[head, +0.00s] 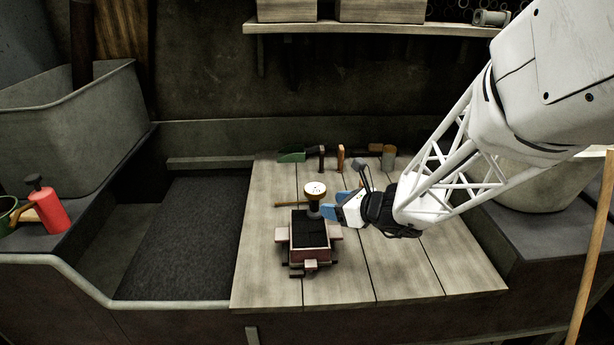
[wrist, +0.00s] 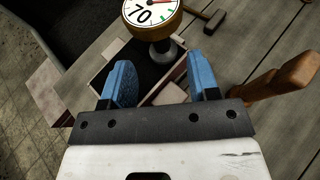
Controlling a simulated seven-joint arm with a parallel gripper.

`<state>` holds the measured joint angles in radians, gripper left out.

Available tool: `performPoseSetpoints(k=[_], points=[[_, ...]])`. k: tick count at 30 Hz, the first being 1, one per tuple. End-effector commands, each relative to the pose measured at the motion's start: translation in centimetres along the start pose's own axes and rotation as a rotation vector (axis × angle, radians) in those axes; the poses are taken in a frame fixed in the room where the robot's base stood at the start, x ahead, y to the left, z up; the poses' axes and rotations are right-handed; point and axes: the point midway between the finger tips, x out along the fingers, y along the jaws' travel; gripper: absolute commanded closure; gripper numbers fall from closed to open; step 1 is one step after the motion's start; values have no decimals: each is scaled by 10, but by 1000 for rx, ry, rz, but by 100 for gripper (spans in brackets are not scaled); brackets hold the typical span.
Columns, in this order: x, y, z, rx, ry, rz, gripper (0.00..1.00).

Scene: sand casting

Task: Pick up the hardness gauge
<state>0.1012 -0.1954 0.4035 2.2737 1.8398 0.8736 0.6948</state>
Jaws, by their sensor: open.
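The hardness gauge (head: 315,189) has a round white dial in a brass-coloured case on a grey stem and foot. It stands upright at the far end of a dark-sand-filled moulding flask (head: 310,256) on the plank board. In the wrist view, the gauge's dial (wrist: 150,12) is at the top edge, partly cut off, with its stem below. My gripper (head: 330,209) comes from the right, its blue fingers close to the gauge's lower part. In the wrist view my gripper (wrist: 162,70) is open and empty, the stem just beyond the fingertips and between their lines. Contact cannot be told.
A wooden handle (head: 290,204) lies left of the gauge. A green trowel (head: 291,156) and several wooden-handled tools lie along the board's back edge. A dark sand bed (head: 185,240) is at left. The board's front right (head: 420,275) is clear.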

Motion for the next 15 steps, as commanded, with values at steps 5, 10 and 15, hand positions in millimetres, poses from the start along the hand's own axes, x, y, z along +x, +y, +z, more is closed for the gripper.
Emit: performPoseSetpoints(k=[5, 10, 15], points=[[10, 1, 0, -2, 0, 2, 45], [10, 0, 0, -2, 0, 1, 45], [11, 0, 0, -1, 0, 1, 45]])
